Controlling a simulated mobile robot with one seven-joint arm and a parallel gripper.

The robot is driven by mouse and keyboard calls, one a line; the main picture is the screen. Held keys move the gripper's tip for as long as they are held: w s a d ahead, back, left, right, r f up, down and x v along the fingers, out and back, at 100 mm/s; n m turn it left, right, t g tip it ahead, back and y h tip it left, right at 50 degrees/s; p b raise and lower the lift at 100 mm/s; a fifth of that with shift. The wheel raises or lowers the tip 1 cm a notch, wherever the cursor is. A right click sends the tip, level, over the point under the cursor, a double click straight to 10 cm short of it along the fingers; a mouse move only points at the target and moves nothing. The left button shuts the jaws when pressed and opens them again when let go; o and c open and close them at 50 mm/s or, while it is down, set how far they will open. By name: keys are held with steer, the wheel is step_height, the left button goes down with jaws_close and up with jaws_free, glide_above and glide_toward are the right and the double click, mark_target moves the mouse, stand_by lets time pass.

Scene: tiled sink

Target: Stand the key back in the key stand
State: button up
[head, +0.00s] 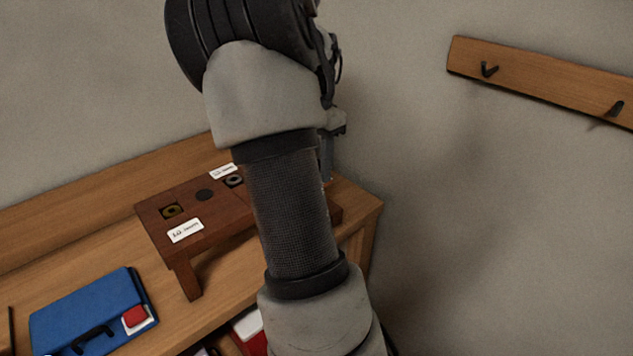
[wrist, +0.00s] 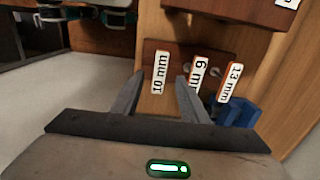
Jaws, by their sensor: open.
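In the wrist view, a dark red-brown wooden block (wrist: 152,48) bears white labels reading 10 mm, 6 mm and 13 mm; it looks like the key stand. My gripper (wrist: 160,80) is open in front of it, its two fingers apart with the 10 mm label showing between them. The right finger partly covers the 6 mm label. Small grey metal bits show beside the labels, but I cannot tell whether one is the key. Nothing is clearly held. In the head view my arm hides the gripper and much of the bench behind it.
A brown legged stand (head: 222,210) with round holes and labels stands on the wooden bench (head: 70,270). A blue case (head: 85,305) lies at front left. A hook rail (head: 545,80) is on the wall. A blue object (wrist: 240,113) is right of my fingers.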

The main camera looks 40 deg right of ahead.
step_height(320, 180, up, 7)
steer(key=shift+p, duration=0.4)
steer(key=shift+r, duration=0.1)
